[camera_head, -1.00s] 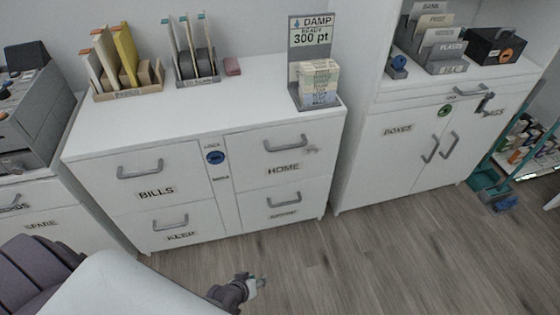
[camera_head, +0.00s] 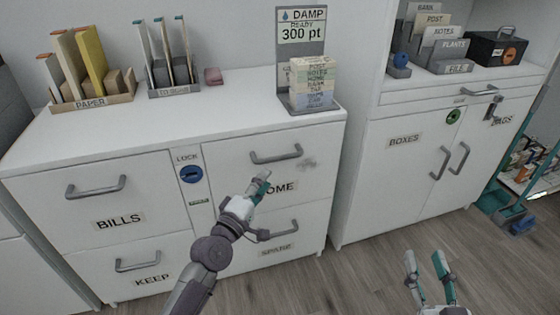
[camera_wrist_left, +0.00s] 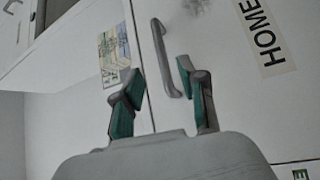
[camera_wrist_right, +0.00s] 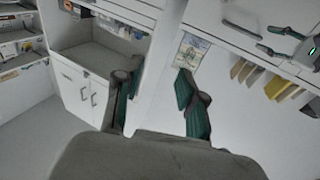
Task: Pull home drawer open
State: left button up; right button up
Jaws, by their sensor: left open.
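The HOME drawer (camera_head: 225,165) is the upper right drawer of the white cabinet and is shut. Its grey bar handle (camera_head: 276,154) is in full view, and my left gripper (camera_head: 262,180) is just below it, partly covering the HOME label (camera_head: 285,187). In the left wrist view the handle (camera_wrist_left: 166,60) lies beyond and between the spread fingers of my left gripper (camera_wrist_left: 157,82), with nothing held. The HOME label (camera_wrist_left: 262,38) is to its right. My right gripper (camera_head: 428,262) is open and empty at the lower right, over the floor.
A blue lock (camera_head: 192,174) sits between the BILLS drawer (camera_head: 92,200) and the HOME drawer. A card holder with a DAMP sign (camera_head: 302,30) stands on the cabinet top above the HOME drawer. The BOXES cupboard (camera_head: 400,180) stands to the right. Floor (camera_head: 360,270) is clear in front.

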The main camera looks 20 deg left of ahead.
aim_at(281, 156)
pick_arm(q)
jog(key=b+x, duration=0.1)
jog(key=x, duration=0.8)
jog(key=shift+w+b, duration=0.15)
jog(key=shift+b, duration=0.15)
jog(key=shift+w+d, duration=0.15)
jog(key=shift+w, duration=0.2)
pick_arm(e)
notch_tip(281, 156, up, 7)
jog(key=s+t+y, duration=0.1)
jog(key=s+t, duration=0.1)
jog(key=t, duration=0.2)
jog(key=shift+a+t+y, duration=0.25)
jog(key=shift+t+y, duration=0.05)
jog(key=shift+t, duration=0.1)
pick_arm(q)
grip_shut()
